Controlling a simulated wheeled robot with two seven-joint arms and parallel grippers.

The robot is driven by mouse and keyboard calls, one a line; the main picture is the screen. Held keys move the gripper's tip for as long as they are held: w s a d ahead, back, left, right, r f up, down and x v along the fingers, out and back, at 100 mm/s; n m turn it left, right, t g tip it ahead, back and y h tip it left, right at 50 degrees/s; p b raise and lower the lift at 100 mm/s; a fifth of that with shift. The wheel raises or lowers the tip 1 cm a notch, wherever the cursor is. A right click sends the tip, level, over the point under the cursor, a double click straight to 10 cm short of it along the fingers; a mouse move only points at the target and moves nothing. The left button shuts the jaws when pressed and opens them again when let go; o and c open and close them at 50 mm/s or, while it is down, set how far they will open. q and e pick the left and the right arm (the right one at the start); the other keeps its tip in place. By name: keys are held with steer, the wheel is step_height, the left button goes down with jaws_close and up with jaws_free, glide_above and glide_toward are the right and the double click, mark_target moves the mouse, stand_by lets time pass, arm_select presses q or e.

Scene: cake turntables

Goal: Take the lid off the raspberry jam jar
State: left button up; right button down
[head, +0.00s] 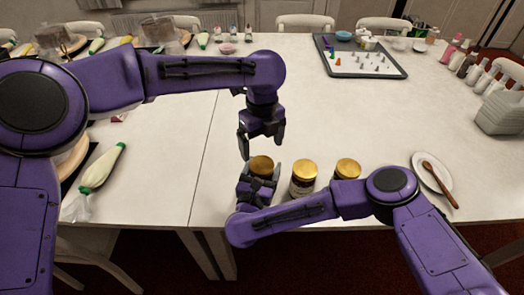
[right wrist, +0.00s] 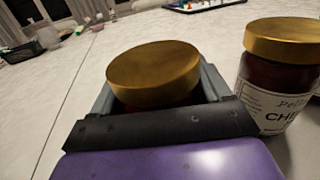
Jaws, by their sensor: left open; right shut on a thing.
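A jar with a gold lid (head: 261,163) stands on the table at the left of a row of jars. My right gripper (head: 260,174) is shut around this jar below the lid. In the right wrist view its gold lid (right wrist: 153,72) sits on top of the jar between the fingers; the jar's label is hidden, so I cannot read its flavour. My left gripper (head: 261,143) is open and empty, pointing down just above the lid, apart from it.
A second gold-lidded jar (head: 303,178), labelled "CHE…" in the right wrist view (right wrist: 284,85), stands close to the right. A third jar (head: 347,168) is partly behind my right arm. A plate with a wooden spoon (head: 436,180) lies farther right. The table's middle is clear.

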mark_target(262, 164)
arm_select(q)
steer(key=shift+r+n, duration=0.7)
steer(key=shift+n, duration=0.2)
steer(key=shift+f+n, duration=0.1)
steer(key=shift+n, duration=0.2)
step_height(262, 164, down, 7)
steer(key=shift+f, duration=0.2)
